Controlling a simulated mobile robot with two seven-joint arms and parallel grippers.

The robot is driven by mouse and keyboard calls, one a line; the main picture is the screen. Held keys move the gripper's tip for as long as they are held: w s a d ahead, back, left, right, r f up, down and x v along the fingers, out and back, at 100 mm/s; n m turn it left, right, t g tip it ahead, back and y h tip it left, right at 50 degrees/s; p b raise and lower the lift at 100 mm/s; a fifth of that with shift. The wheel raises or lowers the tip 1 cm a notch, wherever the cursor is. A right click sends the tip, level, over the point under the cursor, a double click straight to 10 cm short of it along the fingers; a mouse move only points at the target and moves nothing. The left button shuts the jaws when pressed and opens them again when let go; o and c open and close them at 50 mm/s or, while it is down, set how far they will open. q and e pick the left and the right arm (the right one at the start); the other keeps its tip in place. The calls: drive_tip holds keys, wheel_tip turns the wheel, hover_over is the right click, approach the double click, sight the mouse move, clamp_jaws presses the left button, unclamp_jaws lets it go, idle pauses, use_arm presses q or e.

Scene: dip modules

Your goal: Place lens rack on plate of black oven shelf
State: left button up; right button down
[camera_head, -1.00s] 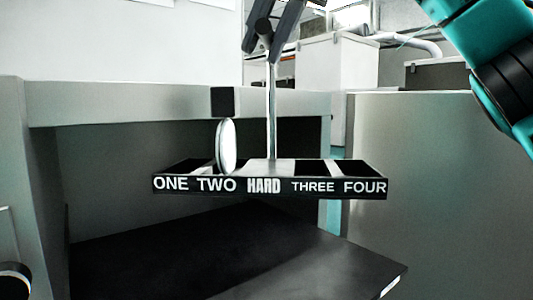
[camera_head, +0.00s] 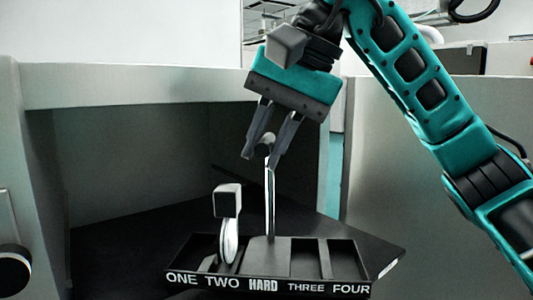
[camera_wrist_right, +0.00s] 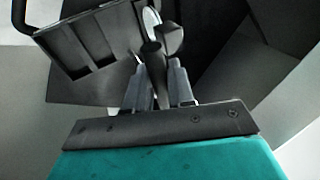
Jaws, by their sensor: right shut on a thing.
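The lens rack (camera_head: 268,285) is a black tray marked ONE TWO HARD THREE FOUR, with dividers and a tall central handle. A round white-rimmed lens with a grey block on top (camera_head: 228,200) stands upright in its left part. My right gripper (camera_head: 270,148) is shut on the top of the handle and holds the rack roughly level. The wrist view shows the fingers (camera_wrist_right: 157,85) around the handle, with the rack (camera_wrist_right: 95,45) beyond. The black shelf plate (camera_head: 120,240) lies behind and beneath the rack; I cannot tell if they touch. My left gripper is not in view.
The grey oven housing (camera_head: 150,88) surrounds the dark opening, with its top edge above the plate. A black round knob (camera_head: 14,257) is at the lower left. A grey panel (camera_head: 390,190) stands to the right.

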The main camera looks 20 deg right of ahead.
drive_tip(key=shift+f, duration=0.75)
drive_tip(key=c, duration=1)
unclamp_jaws()
drive_tip(key=shift+o, duration=0.2)
drive_tip(key=v, duration=1.2)
